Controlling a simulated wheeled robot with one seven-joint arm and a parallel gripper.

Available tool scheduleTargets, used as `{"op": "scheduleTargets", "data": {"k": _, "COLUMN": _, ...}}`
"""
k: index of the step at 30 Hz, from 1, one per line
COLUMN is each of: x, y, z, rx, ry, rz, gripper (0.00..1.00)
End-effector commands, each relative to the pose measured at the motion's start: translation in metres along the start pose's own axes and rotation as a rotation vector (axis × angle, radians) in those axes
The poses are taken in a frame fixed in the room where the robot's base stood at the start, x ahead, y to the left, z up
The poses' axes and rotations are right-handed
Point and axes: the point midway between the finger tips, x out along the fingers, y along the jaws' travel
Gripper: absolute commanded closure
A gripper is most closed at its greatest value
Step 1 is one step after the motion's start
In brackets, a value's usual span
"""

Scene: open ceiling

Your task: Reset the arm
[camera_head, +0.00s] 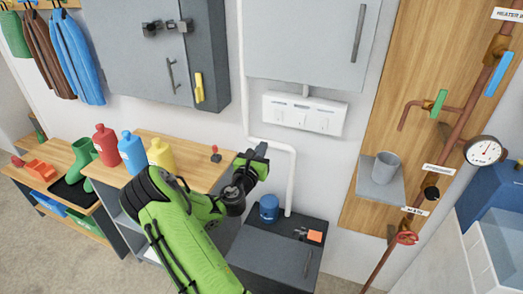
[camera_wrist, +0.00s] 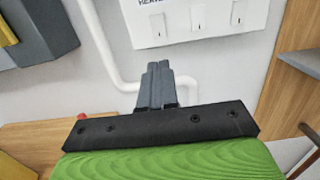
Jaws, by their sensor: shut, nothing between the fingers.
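My green arm reaches up from the bottom of the head view. My gripper (camera_head: 258,152) is at its end, in front of the wall near the white pipe and above the dark cabinet. In the wrist view my gripper (camera_wrist: 157,72) points toward the wall, below the white switch panel. Its two grey fingers are together with nothing between them. It appears apart from the wall and the pipe, though the exact gap cannot be told.
A white switch panel (camera_head: 303,114) hangs above right of my gripper. A blue canister (camera_head: 269,208) stands on the dark cabinet (camera_head: 272,250). Red (camera_head: 105,145), blue (camera_head: 132,153) and yellow (camera_head: 161,156) bottles stand on the wooden bench. Pipes and a gauge (camera_head: 485,151) are at the right.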

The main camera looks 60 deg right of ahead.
Motion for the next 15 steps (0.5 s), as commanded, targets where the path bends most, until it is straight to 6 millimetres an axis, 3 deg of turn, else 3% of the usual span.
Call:
{"op": "scheduleTargets", "data": {"k": 12, "x": 0.0002, "y": 0.0000, "z": 0.0000, "rx": 0.004, "ry": 0.001, "rz": -0.001, "gripper": 1.00}}
{"op": "scheduleTargets", "data": {"k": 15, "x": -0.0040, "y": -0.0040, "z": 0.0066, "rx": 0.125, "ry": 0.028, "rz": -0.041, "gripper": 1.00}}
